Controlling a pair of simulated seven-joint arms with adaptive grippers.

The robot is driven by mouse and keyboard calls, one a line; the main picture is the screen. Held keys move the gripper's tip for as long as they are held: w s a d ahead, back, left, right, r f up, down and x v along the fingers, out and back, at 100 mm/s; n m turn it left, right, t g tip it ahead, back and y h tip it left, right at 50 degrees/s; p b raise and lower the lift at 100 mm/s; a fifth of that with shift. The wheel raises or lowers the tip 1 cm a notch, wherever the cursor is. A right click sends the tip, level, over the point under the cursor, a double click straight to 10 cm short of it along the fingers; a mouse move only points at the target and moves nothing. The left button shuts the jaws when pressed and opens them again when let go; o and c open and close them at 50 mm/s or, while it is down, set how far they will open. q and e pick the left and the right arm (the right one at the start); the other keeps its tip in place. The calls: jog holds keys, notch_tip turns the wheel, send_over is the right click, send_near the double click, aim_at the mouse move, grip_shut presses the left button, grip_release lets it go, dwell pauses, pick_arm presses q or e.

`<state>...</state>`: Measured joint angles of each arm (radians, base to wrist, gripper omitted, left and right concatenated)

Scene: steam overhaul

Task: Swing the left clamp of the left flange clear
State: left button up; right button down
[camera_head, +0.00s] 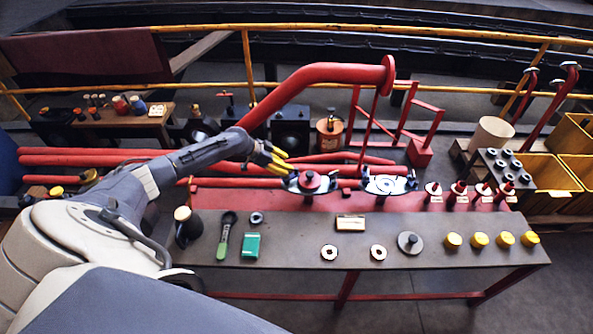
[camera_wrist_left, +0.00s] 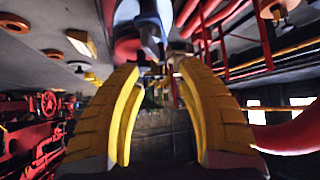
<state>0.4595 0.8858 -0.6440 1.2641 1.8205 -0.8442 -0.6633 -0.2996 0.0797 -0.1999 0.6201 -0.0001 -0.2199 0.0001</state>
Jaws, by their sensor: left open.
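The left flange (camera_head: 310,181) carries a red domed piece in its middle and sits on the red bench top. Its left clamp (camera_head: 292,183) is a small silver part at the flange's left side, partly hard to make out. My left gripper (camera_head: 279,160), with yellow fingers, is just above and to the left of the flange. In the left wrist view my left gripper (camera_wrist_left: 158,82) is open, with nothing seen held between the fingers. A blurred silver and red shape (camera_wrist_left: 140,35) shows beyond the fingertips; I cannot tell if they touch it. My right gripper is not in view.
The right flange (camera_head: 388,185) is a pale plate beside the left one. The grey tabletop (camera_head: 300,228) in front holds rings, a green box (camera_head: 251,245) and yellow caps (camera_head: 480,239). A large red pipe (camera_head: 320,76) rises behind my left arm.

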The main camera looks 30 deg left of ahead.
aim_at(296, 168)
pick_arm(q)
jog(key=shift+x, duration=3.45)
jog(key=shift+o, duration=0.2)
